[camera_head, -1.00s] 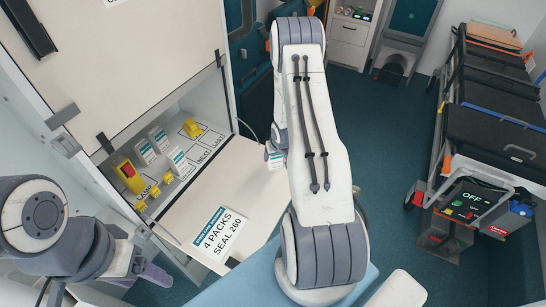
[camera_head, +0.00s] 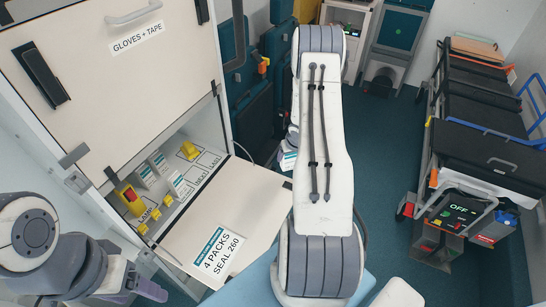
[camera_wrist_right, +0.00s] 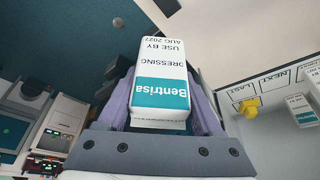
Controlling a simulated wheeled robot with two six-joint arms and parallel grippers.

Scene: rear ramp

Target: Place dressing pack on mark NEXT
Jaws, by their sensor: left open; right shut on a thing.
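A white and teal dressing pack (camera_wrist_right: 160,85) is held between the purple fingers of my right gripper (camera_wrist_right: 163,98). My left gripper (camera_head: 150,290) is at the lower left, open, away from the compartment.
Several packs (camera_head: 180,186) stand in the compartment, with yellow items (camera_head: 188,150) and a yellow-red item (camera_head: 130,199) around them. The lowered flap (camera_head: 255,200) is bare except for its label. A raised door (camera_head: 120,80) hangs above. A stretcher (camera_head: 485,150) stands right.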

